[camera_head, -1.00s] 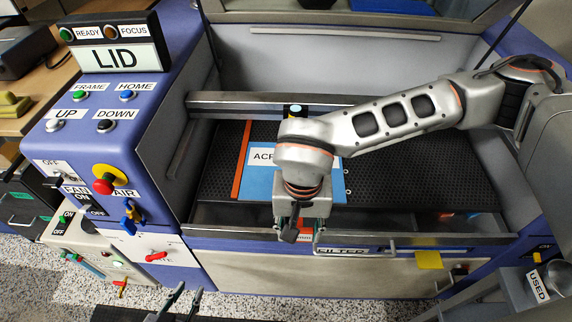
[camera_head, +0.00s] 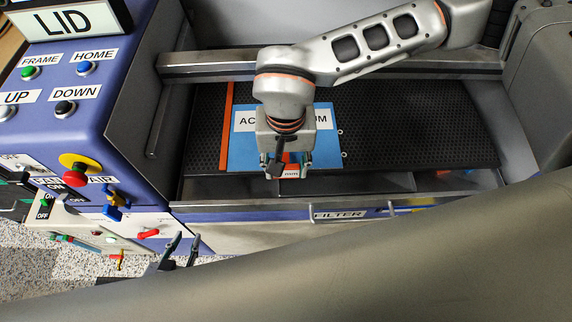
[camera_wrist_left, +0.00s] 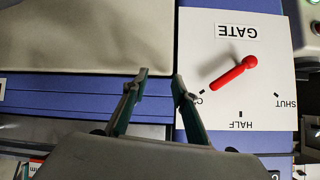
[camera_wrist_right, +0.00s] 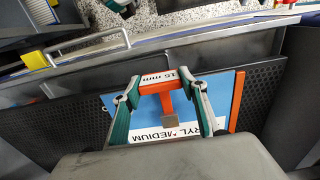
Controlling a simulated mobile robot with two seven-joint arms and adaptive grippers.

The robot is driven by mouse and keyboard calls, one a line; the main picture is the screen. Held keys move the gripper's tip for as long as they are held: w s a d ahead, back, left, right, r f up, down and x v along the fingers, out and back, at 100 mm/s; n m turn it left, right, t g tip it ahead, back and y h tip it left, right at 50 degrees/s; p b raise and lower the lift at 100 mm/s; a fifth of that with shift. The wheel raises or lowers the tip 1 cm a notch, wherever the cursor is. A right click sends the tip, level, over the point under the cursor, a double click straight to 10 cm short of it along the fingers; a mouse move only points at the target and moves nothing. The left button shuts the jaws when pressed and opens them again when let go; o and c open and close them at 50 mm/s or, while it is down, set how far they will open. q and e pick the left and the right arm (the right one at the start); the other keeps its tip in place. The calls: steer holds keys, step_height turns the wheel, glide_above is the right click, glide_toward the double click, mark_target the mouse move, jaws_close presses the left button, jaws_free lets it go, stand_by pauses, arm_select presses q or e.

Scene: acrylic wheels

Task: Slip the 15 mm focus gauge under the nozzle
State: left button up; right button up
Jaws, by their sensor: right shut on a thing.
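The 15 mm focus gauge is an orange piece with a white label (camera_wrist_right: 160,82), seen in the right wrist view. My right gripper (camera_wrist_right: 160,88) is shut on it. In the head view, my right gripper (camera_head: 288,165) holds the gauge (camera_head: 291,173) near the front edge of the blue acrylic sheet (camera_head: 243,150). I cannot tell its height above the sheet. The nozzle is not visible; my right arm covers the middle of the gantry rail (camera_head: 215,65). My left gripper (camera_head: 183,246) is open and empty in front of the machine; it also shows in the left wrist view (camera_wrist_left: 160,76).
The sheet lies on a black perforated bed (camera_head: 420,130), with an orange strip (camera_head: 226,125) along its left side. The front rail (camera_head: 240,188) borders the bed. The control panel (camera_head: 60,90) stands left. A red gate lever (camera_wrist_left: 233,74) is near my left gripper.

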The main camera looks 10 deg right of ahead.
mark_target(286, 158)
steer(key=shift+w+d+f+b, duration=0.2)
steer(key=shift+w+f+b, duration=0.2)
steer(key=shift+w+f, duration=0.3)
steer(key=shift+w+d+r, duration=0.15)
steer(key=shift+w, duration=0.65)
steer(key=shift+w+d+b, duration=0.2)
steer(key=shift+w, duration=0.85)
steer(key=shift+w+d+b, duration=0.2)
steer(key=shift+w, duration=0.85)
arm_select(q)
steer(key=shift+w+a+f, duration=0.2)
steer(key=shift+a+f, duration=0.05)
steer(key=shift+f, duration=0.2)
arm_select(e)
steer(key=shift+f, duration=0.25)
steer(key=o, duration=1.2)
arm_select(q)
steer(key=shift+w, duration=0.25)
